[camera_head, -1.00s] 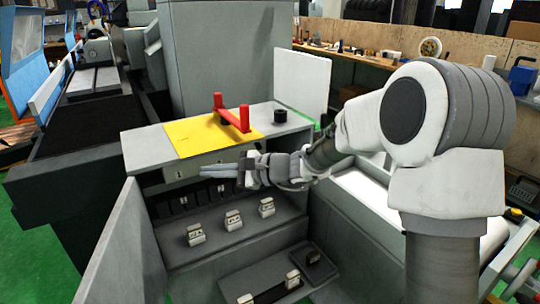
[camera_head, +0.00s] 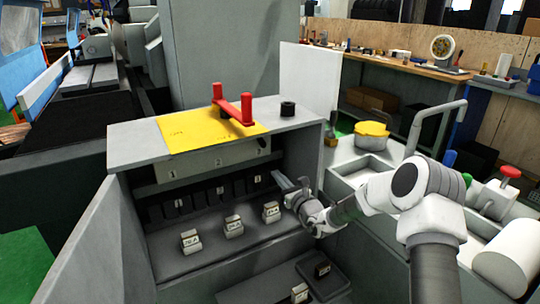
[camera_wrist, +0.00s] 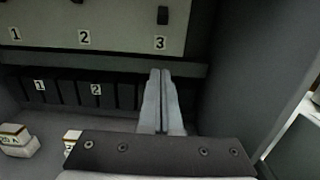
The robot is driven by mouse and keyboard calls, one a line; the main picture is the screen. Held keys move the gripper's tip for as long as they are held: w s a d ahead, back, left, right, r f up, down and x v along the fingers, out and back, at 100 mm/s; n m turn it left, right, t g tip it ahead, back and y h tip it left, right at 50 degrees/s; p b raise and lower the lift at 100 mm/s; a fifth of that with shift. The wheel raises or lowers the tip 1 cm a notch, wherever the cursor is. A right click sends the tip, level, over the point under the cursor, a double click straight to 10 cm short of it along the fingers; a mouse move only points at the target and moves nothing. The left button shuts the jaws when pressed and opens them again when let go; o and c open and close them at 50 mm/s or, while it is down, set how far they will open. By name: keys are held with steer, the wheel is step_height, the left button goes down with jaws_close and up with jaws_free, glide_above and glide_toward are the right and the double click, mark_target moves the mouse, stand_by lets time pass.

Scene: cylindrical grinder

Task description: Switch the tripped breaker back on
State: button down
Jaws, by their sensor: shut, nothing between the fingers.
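The open cabinet holds a pale panel (camera_head: 215,165) numbered 1, 2 and 3. In the wrist view, a small dark lever (camera_wrist: 163,15) stands above number 3, and part of another shows above number 2. Which breaker is tripped cannot be told. Below the panel is a row of dark slots (camera_head: 200,198) with number tags. My gripper (camera_head: 280,179) is at the cabinet's right side, below and in front of the number 3 area. In the wrist view its two fingers (camera_wrist: 160,75) are together and empty, pointing at the ledge under number 3, apart from the lever.
Several pale labelled blocks (camera_head: 233,226) stand on the shelf below my gripper. The cabinet's right wall (camera_wrist: 265,70) is close beside it. A red handle (camera_head: 233,108) on a yellow plate (camera_head: 185,138) sits on top. The open door (camera_head: 100,250) is at the left.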

mark_target(259, 156)
stand_by(0.3)
steer(key=b+x, duration=0.3)
steer(key=x, duration=0.7)
steer(key=shift+a+f, duration=0.1)
steer(key=shift+s+d+r, duration=0.15)
steer(key=shift+s+r, duration=0.05)
steer(key=shift+r, duration=0.35)
steer(key=shift+s+d+r, duration=0.15)
steer(key=shift+s+r, duration=0.05)
steer(key=shift+r, duration=0.35)
steer(key=shift+s+d+r+b, duration=0.1)
steer(key=shift+s+r+b, duration=0.1)
steer(key=shift+r, duration=0.25)
steer(key=shift+s+d+r+b, duration=0.1)
steer(key=shift+r+b, duration=0.1)
steer(key=shift+r, duration=0.2)
steer(key=shift+d+r+p, duration=0.1)
steer(key=shift+r+p, duration=0.1)
steer(key=shift+p, duration=0.2)
steer(key=shift+s+g, duration=0.1)
steer(key=shift+g, duration=0.2)
